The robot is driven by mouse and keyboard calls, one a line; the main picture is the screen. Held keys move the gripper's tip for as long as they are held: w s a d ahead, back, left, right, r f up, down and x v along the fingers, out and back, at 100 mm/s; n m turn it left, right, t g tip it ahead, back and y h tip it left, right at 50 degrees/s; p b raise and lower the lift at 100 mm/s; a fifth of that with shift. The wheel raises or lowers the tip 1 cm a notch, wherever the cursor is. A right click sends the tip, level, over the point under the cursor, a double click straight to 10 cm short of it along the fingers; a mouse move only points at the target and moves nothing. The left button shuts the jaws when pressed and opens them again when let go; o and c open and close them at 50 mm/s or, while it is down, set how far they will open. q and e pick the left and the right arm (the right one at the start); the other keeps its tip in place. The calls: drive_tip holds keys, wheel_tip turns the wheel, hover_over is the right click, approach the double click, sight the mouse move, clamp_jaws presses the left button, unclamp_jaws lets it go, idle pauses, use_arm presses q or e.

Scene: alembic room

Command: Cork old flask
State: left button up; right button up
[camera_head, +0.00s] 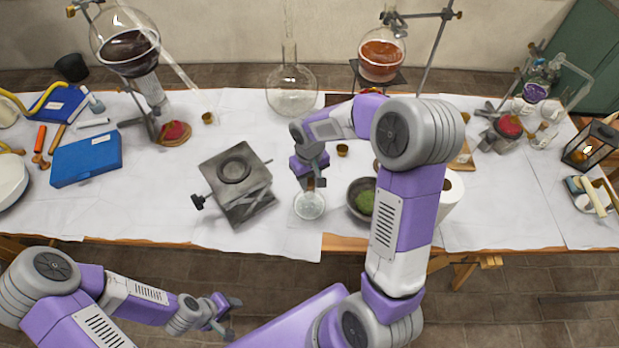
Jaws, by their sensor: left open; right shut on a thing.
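A small clear glass flask (309,206) stands on the white-covered table near its front edge, right of the grey lab jack. My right gripper (312,183) is directly above it, pointing down and shut on a small brownish thing that looks like a cork. The gripper hides most of the cork and the flask's mouth, so I cannot tell whether the cork touches or sits in the neck. A larger clear round flask (292,92) with a long neck stands at the back middle. My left gripper (228,318) is open and empty, in front of the table over the floor.
The grey lab jack (238,185) stands left of the small flask. A grey bowl of green stuff (362,199) is close on the right, partly behind my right arm. A blue box (86,159) lies at left. The lantern (591,146) stands at far right.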

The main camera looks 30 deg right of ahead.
sight(310, 182)
drive_tip(key=shift+f, duration=0.1)
drive_tip(key=o, duration=1.4)
drive_tip(key=shift+r+p, duration=2.65)
drive_tip(key=shift+r, duration=0.95)
